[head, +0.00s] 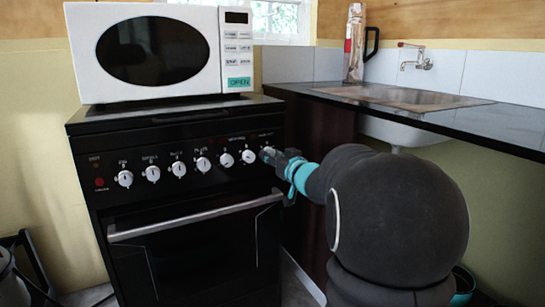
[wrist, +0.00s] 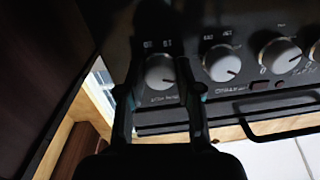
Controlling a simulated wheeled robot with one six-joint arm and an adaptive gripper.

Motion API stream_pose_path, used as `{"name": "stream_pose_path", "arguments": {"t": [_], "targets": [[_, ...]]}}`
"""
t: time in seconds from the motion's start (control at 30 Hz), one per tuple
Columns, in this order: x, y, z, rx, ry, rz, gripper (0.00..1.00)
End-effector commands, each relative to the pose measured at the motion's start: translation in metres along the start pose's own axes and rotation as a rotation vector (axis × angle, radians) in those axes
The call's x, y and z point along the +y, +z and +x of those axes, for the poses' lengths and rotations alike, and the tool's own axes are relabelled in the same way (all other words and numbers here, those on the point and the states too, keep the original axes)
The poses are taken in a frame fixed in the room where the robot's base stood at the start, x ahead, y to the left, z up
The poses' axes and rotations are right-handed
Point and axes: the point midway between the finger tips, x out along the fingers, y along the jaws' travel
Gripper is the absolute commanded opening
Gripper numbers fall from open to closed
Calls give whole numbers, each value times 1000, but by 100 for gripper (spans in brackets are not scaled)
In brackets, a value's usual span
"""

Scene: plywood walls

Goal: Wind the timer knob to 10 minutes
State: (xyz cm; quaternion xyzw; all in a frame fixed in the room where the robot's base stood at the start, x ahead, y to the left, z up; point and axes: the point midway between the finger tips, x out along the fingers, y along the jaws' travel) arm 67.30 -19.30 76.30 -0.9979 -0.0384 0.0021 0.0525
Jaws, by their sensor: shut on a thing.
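The timer knob appears to be the rightmost knob (head: 267,153) in the row on the black stove's front panel. It is round and pale, and in the wrist view the knob (wrist: 160,72) sits between my two dark fingers. My gripper (head: 277,157) reaches it from the right in the head view. In the wrist view my gripper (wrist: 161,84) is shut on the knob's sides. The small markings around the knob are too dark and small to read, so I cannot tell its minute setting.
Several similar knobs stand beside it, the nearest one (head: 248,156) close by. The oven handle (head: 195,219) juts out below the panel. A white microwave (head: 150,50) stands on the stove. A dark counter (head: 470,118) with a sink lies to the right.

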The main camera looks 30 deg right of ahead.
Motion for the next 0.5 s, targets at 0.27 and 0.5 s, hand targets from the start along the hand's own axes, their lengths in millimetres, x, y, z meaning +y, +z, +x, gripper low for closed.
{"name": "stream_pose_path", "arguments": {"t": [0.27,0.5], "targets": [[1,0,0,1,1,0,0],[1,0,0,0,1,0,59]]}}
